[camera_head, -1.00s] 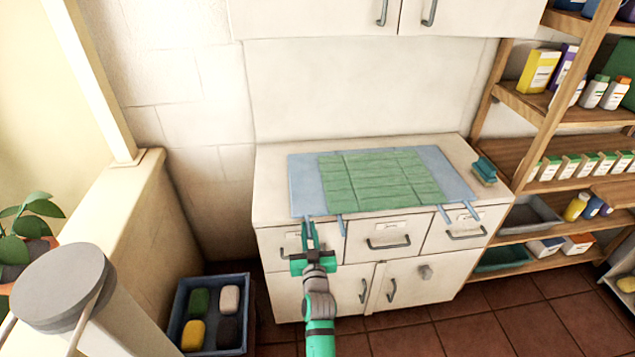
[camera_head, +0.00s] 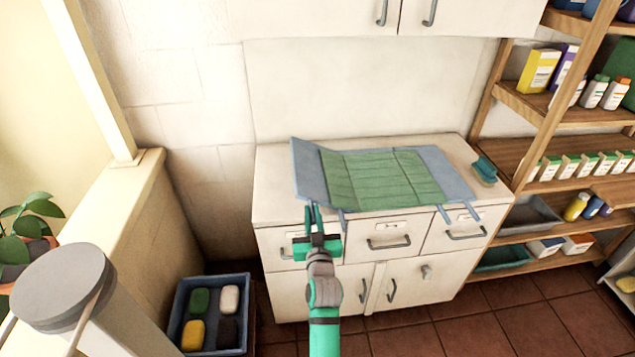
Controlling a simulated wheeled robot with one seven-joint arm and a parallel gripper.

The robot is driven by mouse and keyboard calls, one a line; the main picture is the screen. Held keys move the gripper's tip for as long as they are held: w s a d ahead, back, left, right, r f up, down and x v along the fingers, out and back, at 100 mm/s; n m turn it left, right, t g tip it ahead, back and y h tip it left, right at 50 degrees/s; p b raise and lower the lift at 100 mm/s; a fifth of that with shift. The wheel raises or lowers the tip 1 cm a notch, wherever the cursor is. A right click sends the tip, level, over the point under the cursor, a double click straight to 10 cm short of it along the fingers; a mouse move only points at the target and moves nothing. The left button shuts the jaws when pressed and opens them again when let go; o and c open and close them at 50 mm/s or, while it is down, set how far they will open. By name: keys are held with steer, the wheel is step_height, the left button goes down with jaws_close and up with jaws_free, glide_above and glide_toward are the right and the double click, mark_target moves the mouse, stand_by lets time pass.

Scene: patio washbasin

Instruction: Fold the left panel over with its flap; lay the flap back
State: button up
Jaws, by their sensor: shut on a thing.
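A blue folding mat with a green quilted middle lies on the white counter. Its left panel (camera_head: 338,179) is tilted up along a crease, with the blue left flap (camera_head: 309,172) raised beyond it. The middle green panel (camera_head: 375,177) and the right blue flap (camera_head: 447,178) lie flat. Blue tabs hang over the counter's front edge. My gripper (camera_head: 314,214) is at the front left corner of the mat, shut on the tab of the left flap. The fingers hide most of that tab.
A teal brush (camera_head: 485,169) sits on the counter (camera_head: 270,181) right of the mat. Drawers with handles are below. A blue crate (camera_head: 178,297) with several soap-like blocks stands lower left. Wooden shelves (camera_head: 545,104) with bottles and boxes stand at the right.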

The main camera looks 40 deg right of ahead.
steer(key=s+d+r, duration=0.6)
steer(key=d+r, duration=0.3)
steer(key=d, duration=0.1)
steer(key=shift+s+d, duration=0.2)
stand_by(1.0)
steer(key=s+d, duration=0.3)
steer(key=d, duration=0.3)
steer(key=shift+s+f, duration=0.25)
steer(key=shift+s, duration=0.15)
steer(key=shift+w, duration=0.1)
stand_by(1.0)
